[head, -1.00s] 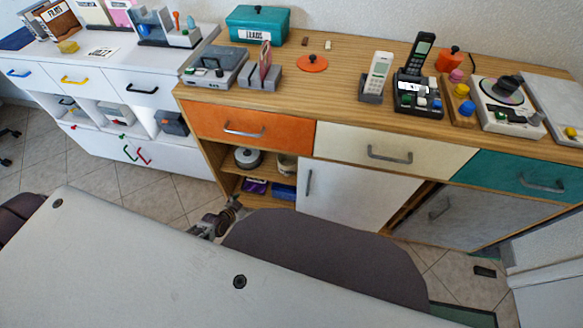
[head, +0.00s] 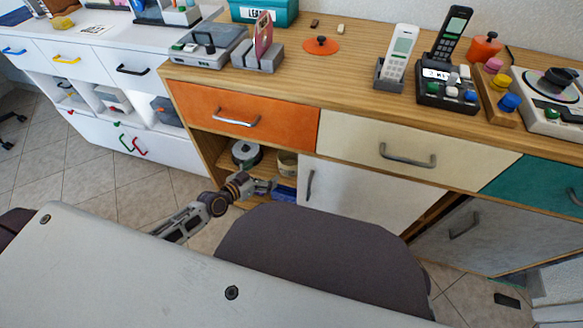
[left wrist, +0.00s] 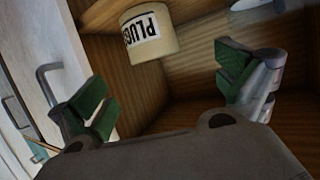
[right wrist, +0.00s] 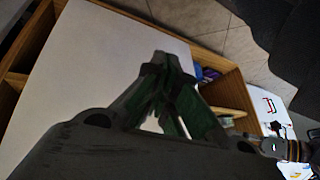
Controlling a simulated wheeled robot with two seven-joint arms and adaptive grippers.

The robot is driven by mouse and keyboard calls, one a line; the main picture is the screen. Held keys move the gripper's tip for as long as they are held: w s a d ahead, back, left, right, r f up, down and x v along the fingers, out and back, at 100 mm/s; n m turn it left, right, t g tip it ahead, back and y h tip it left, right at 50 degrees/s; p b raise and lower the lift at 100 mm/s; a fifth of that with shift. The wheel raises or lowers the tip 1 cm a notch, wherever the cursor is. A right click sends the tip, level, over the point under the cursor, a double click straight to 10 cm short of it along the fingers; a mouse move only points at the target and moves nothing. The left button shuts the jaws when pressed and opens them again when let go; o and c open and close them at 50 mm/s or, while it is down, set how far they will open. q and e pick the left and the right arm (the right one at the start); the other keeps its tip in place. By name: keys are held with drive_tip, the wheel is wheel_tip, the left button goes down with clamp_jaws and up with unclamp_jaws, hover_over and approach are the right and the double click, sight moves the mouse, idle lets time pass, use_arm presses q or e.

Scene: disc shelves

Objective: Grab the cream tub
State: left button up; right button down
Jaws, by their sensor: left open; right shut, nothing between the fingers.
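The cream tub (head: 288,163) stands in the open shelf under the orange drawer, partly hidden by the cabinet's white door. In the left wrist view the cream tub (left wrist: 151,50) shows at the top middle with a "PLUGS" label, tilted in the picture. My left gripper (head: 264,187) is at the shelf opening, below and left of the tub. In the left wrist view my left gripper (left wrist: 165,92) is open, its green-padded fingers apart, with the tub beyond them and not between them. My right gripper (right wrist: 162,80) is shut and empty in front of a white panel.
A round grey container (head: 246,154) is left of the tub on the shelf. A blue box (head: 284,193) lies on the lower level. The white door (head: 355,196) borders the shelf's right side. A dark chair back (head: 325,260) is in front.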

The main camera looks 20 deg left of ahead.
use_arm(q)
drive_tip(key=shift+w+d+r, duration=0.2)
drive_tip(key=shift+d+r, duration=0.25)
drive_tip(key=shift+r, duration=0.2)
use_arm(e)
drive_tip(key=shift+w+a+r, duration=0.2)
drive_tip(key=shift+w+r, duration=0.15)
drive_tip(key=shift+r, duration=0.35)
use_arm(q)
drive_tip(key=shift+w+b, duration=0.1)
drive_tip(key=shift+b, duration=0.2)
use_arm(e)
drive_tip(key=shift+f, duration=0.1)
use_arm(q)
drive_tip(key=b+x, duration=0.2)
drive_tip(key=x, duration=0.6)
drive_tip(key=shift+w+d, duration=0.2)
use_arm(e)
drive_tip(key=shift+t+y, duration=0.4)
drive_tip(key=shift+t, duration=0.1)
drive_tip(key=f, duration=0.4)
drive_tip(key=shift+a+f, duration=0.25)
drive_tip(key=shift+a, duration=0.15)
